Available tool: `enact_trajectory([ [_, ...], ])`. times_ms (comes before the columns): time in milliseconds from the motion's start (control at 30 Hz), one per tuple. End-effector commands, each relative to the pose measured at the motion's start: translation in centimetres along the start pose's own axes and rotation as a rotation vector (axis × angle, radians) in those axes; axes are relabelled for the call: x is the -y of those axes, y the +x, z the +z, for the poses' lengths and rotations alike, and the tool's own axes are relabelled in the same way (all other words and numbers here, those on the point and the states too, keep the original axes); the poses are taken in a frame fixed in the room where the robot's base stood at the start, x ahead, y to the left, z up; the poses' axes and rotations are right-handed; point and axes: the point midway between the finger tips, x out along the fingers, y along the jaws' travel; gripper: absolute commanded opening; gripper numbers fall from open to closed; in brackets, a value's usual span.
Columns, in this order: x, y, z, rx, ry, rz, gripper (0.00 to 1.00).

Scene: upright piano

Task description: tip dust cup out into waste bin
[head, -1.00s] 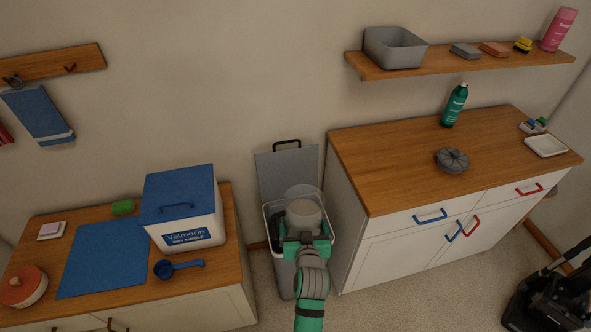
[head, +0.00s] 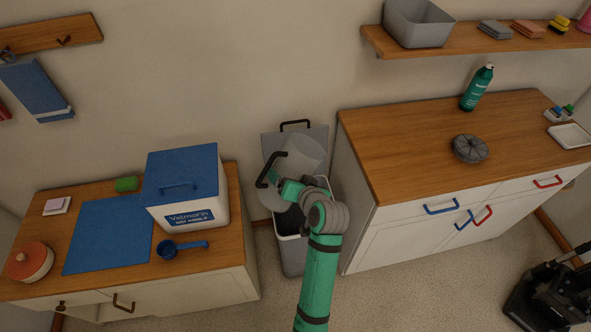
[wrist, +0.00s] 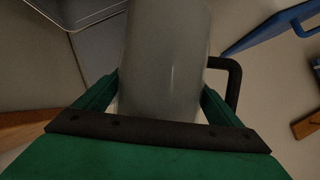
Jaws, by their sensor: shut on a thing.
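The dust cup (head: 302,154) is a clear, greyish cylinder with a dark handle (head: 266,171). My gripper (head: 285,187) is shut on it and holds it tilted above the waste bin (head: 293,257). The bin is a grey, open box on the floor between the two cabinets; its dark inside shows partly below the cup. Its lid (head: 315,137) stands raised behind. In the wrist view the cup (wrist: 165,60) fills the middle between my green fingers, with the handle at its right. I cannot tell whether anything is left inside the cup.
The left cabinet carries a blue-lidded white box (head: 185,190) and a blue scoop (head: 182,249) close to the bin. The right cabinet (head: 415,140) stands close on the other side, with a green bottle (head: 477,88) and a grey round part (head: 469,149) on top.

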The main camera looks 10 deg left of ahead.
Motion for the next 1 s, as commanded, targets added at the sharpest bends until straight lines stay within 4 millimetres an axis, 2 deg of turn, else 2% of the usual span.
enact_trajectory([
  [333, 2.0, 0.7, 3.4, 0.146, 0.412, -0.171, 0.54],
  [800, -2.0, 2.2, 3.3, 0.365, 1.034, -0.429, 0.54],
  [1000, -2.8, 2.6, 3.3, 0.426, 1.201, -0.499, 0.54],
])
